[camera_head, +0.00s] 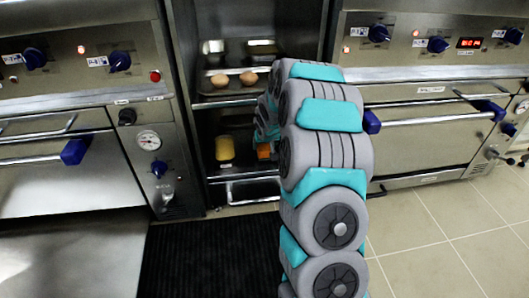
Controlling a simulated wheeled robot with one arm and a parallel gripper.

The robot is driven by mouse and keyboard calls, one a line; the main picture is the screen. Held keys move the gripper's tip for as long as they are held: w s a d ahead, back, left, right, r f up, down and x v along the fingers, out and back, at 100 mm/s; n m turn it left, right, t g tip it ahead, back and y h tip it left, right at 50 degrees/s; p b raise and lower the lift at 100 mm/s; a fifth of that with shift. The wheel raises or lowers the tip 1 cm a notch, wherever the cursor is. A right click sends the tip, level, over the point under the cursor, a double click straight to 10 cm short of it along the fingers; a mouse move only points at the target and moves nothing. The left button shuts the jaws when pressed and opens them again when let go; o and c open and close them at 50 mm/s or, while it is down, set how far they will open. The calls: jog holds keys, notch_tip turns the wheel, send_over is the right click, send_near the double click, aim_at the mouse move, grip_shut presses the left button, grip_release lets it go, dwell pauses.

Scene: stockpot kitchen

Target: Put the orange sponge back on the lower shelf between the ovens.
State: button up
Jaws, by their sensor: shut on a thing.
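The orange sponge (263,151) shows as a small orange patch at the lower compartment of the shelf unit between the two ovens, partly covered by my arm. My gripper (266,139) is at the mouth of this compartment, shut on the sponge; its fingers are mostly hidden behind my arm links. The lower shelf (236,172) is dark and holds a yellow cylindrical thing to the left of the sponge. I cannot tell whether the sponge touches the shelf.
The yellow thing (224,148) stands left of my gripper. Above, a tray (216,90) holds two brown eggs (248,78). Ovens with blue handles flank the shelf, the left oven (60,150) and the right oven (430,130). A black mat (205,260) lies on the floor in front.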

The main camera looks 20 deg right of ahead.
jog(key=shift+w+d, duration=0.1)
jog(key=shift+w, duration=0.1)
jog(key=shift+f+b, duration=0.45)
jog(key=shift+f, duration=1.3)
jog(key=o, duration=1.2)
jog(key=shift+f, duration=0.1)
jog(key=shift+o, duration=0.2)
